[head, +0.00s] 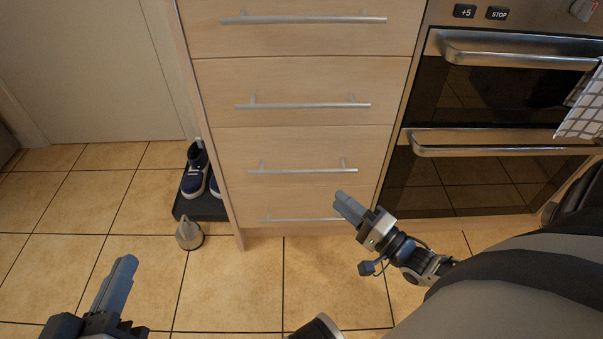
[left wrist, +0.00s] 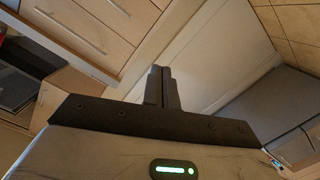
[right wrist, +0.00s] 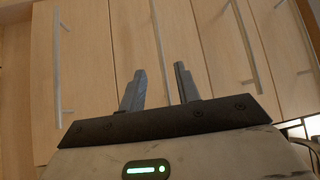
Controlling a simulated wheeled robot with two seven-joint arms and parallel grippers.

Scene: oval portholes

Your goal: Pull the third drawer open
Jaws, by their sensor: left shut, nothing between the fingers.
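A light-wood drawer stack has several drawer fronts with long silver bar handles, and all look shut. The third visible drawer from the top (head: 290,142) has a horizontal handle (head: 303,170). My right gripper (head: 343,200) is open and empty, in front of the lower drawers, below and right of that handle. Its two separated fingers (right wrist: 158,88) show in the right wrist view, facing drawer fronts with several handles; I cannot tell which handle is which there. My left gripper (head: 127,268) is shut and empty over the floor at lower left; its closed fingers (left wrist: 162,85) show in the left wrist view.
An oven (head: 490,110) with bar handles and a checked towel (head: 583,105) stands right of the drawers. Dark blue shoes (head: 195,172) on a dark mat (head: 200,208) and a small grey cone-like object (head: 189,233) sit left. The tiled floor between my grippers is mostly clear.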

